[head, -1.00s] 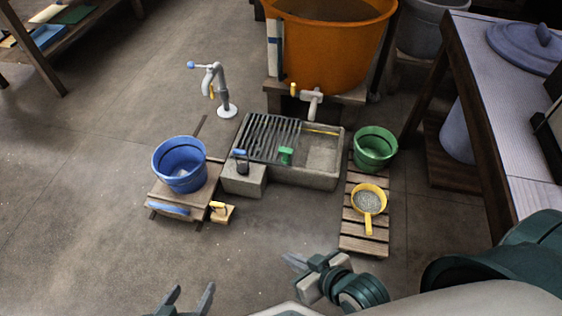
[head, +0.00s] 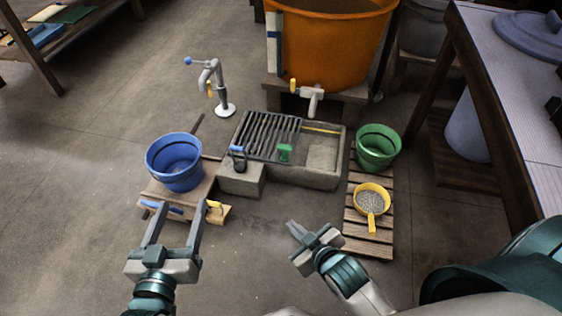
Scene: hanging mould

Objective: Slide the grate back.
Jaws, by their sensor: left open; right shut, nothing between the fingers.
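The dark slatted grate (head: 268,135) lies over the left and middle part of the grey stone trough (head: 323,182). The trough's right part is uncovered. A green handle (head: 285,152) sits on the grate's right front part. My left gripper (head: 177,215) is open and empty, its fingers pointing up the picture just in front of the low wooden stand, left of and nearer than the grate. My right gripper (head: 292,224) is shut and empty, in front of the trough and apart from it.
A blue bucket (head: 174,163) stands on the low wooden stand. A stone block with a blue-topped item (head: 237,158) adjoins the trough's front left. A green bucket (head: 377,147) and yellow sieve (head: 371,199) are on the slatted pallet (head: 368,243) at right. An orange tub (head: 328,50) stands behind.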

